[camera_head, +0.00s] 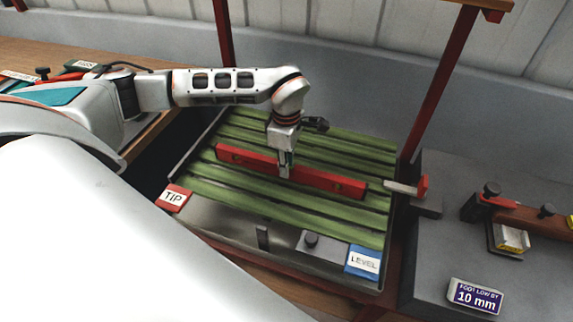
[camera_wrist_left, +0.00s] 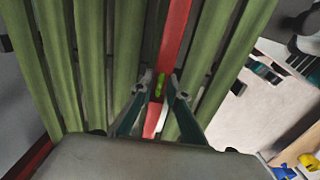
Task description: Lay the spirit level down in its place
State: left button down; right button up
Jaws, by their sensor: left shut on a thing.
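The spirit level is a long red bar (camera_head: 330,181) lying across the green slats in the head view, with a dark round spot near each end. My left gripper (camera_head: 286,172) points down at the level's middle and is shut on it. In the left wrist view the level (camera_wrist_left: 177,40) runs between the fingers (camera_wrist_left: 159,92), and a green vial shows between them. Whether the level touches the slats or hangs just above them I cannot tell. My right gripper is in neither view.
The green slatted rack (camera_head: 345,143) sits in a metal tray with a red "TIP" tag (camera_head: 173,198) and a blue "LEVEL" tag (camera_head: 363,262). Red posts (camera_head: 437,85) rise at the back. A grey bench at right carries a "10 mm" sign (camera_head: 475,296) and a clamp-like tool.

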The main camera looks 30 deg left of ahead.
pick_arm(q)
jog(key=c, duration=2)
grip_release()
jog(key=shift+f, duration=0.1)
jog(key=shift+o, duration=0.2)
notch_tip(320, 180, up, 12)
jog(key=shift+r, duration=0.2)
jog(key=shift+s, duration=0.1)
